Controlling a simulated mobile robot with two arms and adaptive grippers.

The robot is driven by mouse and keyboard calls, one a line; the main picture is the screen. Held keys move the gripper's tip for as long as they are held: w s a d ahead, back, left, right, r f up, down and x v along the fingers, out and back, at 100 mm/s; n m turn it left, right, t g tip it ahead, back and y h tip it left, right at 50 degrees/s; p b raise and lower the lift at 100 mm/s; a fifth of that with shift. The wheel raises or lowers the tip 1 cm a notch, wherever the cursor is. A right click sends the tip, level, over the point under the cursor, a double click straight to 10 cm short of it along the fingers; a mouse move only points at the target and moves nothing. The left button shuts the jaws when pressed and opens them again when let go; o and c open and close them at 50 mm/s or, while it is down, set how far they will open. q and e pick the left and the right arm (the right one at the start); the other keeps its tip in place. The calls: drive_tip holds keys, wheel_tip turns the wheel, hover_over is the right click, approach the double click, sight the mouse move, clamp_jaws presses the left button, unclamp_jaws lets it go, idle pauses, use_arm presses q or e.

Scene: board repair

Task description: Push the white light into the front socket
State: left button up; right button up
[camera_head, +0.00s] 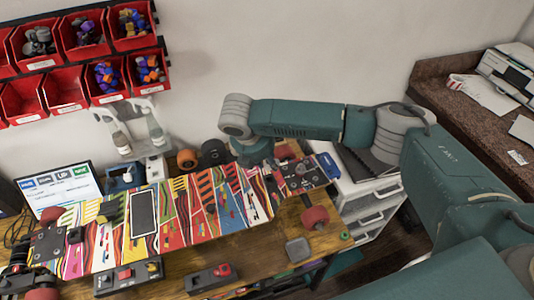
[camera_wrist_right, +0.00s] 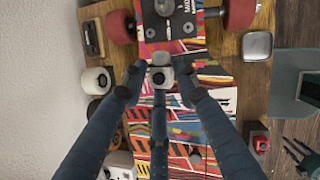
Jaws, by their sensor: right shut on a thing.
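My right gripper (camera_wrist_right: 160,82) is shut on a small pale grey-white block with a round dark spot, which I take to be the white light (camera_wrist_right: 161,75). It is held over the patterned skateboard (camera_wrist_right: 216,72), close to the end with the dark truck plate (camera_wrist_right: 168,32). I cannot tell whether the light touches the board, and no front socket shows clearly. In the head view my right arm reaches over the right part of the skateboard (camera_head: 180,212); its fingertips and the light are hidden there. My left gripper is not in view.
Red wheels (camera_head: 315,217) stick out beside the board's right end. A grey square piece (camera_head: 298,249) and control boxes (camera_head: 212,279) lie along the table's front. Bottles (camera_head: 157,135) and an orange wheel (camera_head: 187,158) stand behind. Red bins (camera_head: 66,92) hang on the wall.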

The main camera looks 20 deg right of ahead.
drive_tip(key=shift+w+n, duration=0.2)
drive_tip(key=shift+n, duration=0.1)
drive_tip(key=shift+f, duration=0.25)
wheel_tip(320, 180, down, 4)
drive_tip(key=b, duration=0.5)
drive_tip(key=shift+r, duration=0.25)
drive_tip(key=shift+f, duration=0.75)
drive_tip(key=shift+r+p, duration=0.1)
drive_tip(key=shift+p, duration=1.1)
drive_tip(key=shift+f, duration=0.45)
idle(0.5)
drive_tip(key=shift+p, duration=0.5)
